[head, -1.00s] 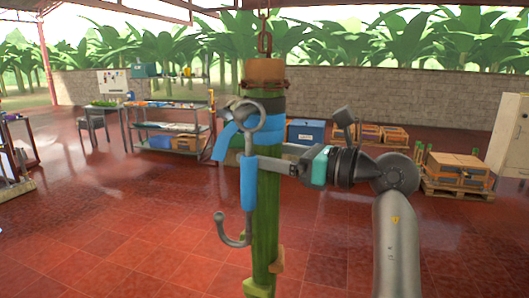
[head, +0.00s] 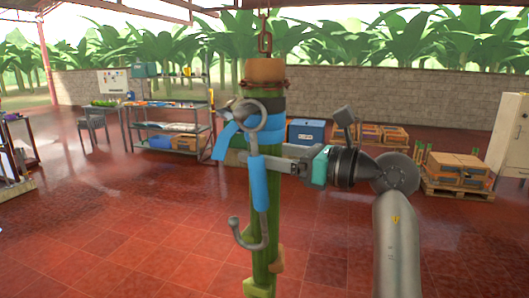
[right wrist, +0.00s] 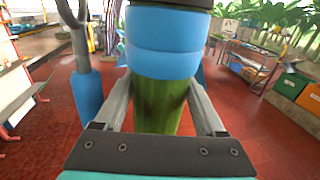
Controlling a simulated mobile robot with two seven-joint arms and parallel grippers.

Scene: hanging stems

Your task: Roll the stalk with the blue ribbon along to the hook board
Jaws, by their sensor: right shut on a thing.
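The green stalk (head: 275,210) hangs upright in the middle of the head view, with a brown cap, a black band and the blue ribbon (head: 276,130) near its top. A loose ribbon end sticks out to the left. My right gripper (head: 272,160) reaches in from the right. In the right wrist view its fingers (right wrist: 157,100) are shut on the stalk just below the ribbon. A metal hook with a blue handle (head: 259,185) hangs in front of the stalk, slightly tilted. A white board (head: 112,82) stands far back left; I cannot tell whether it is the hook board.
A chain link (head: 265,40) is above the stalk. A shelf cart (head: 170,128) and a table stand at the back left. A blue bin (head: 306,132), crates on a pallet (head: 457,170) and a pale cabinet (head: 508,125) are at the back right. The red floor between is clear.

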